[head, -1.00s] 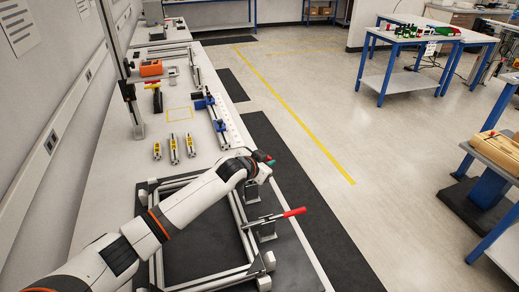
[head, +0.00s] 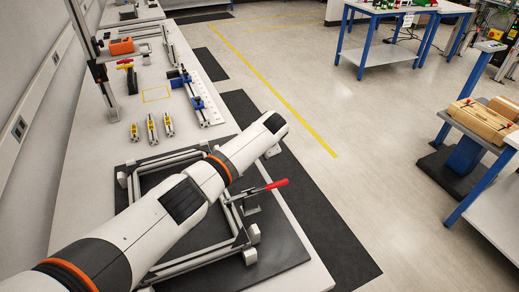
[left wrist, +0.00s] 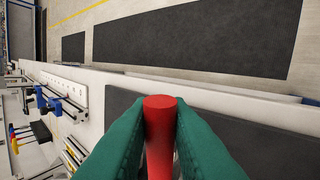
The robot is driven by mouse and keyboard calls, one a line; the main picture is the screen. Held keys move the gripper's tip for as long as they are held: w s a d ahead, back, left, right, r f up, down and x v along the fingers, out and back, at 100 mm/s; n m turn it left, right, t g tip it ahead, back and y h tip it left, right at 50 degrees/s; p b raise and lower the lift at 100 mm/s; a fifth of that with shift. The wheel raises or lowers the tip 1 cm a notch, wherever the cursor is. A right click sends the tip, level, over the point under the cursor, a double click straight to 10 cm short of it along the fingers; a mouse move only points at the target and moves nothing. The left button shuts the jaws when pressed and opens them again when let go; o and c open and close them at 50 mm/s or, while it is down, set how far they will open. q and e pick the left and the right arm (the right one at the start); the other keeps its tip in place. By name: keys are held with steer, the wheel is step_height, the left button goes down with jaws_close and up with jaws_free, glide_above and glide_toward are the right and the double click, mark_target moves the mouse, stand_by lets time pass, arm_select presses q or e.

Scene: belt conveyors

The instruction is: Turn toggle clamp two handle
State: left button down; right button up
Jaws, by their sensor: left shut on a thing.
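In the left wrist view, the green fingers of my left gripper (left wrist: 161,128) are closed on a red handle (left wrist: 160,104), one finger on each side of it. In the head view my left arm crosses the frame, and its wrist hides the gripper and the clamp it holds. A second toggle clamp (head: 249,205) shows on the near part of the frame's right side. Its red handle (head: 273,185) points right over the table edge, and no gripper touches it. I cannot tell the clamps' numbers from these views. My right gripper is in neither view.
The aluminium frame (head: 207,257) stands on a black mat (head: 290,255) on the bench. Several yellow-marked blocks (head: 152,130), a blue-clamped rail (head: 192,94) and an orange part (head: 121,46) lie farther back. Open floor (head: 350,200) is to the right.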

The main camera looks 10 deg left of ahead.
arm_select(q)
steer(key=shift+d+f+m+g+y+b, duration=0.1)
steer(key=shift+f+m+g+y+b, duration=0.3)
steer(key=shift+f+y+b, duration=0.85)
steer(key=shift+r+g+h+b, duration=0.25)
steer(key=shift+g+h+b, duration=0.1)
steer(key=shift+b, duration=0.35)
steer(key=c, duration=1.4)
jaws_free()
steer(key=shift+r, duration=0.15)
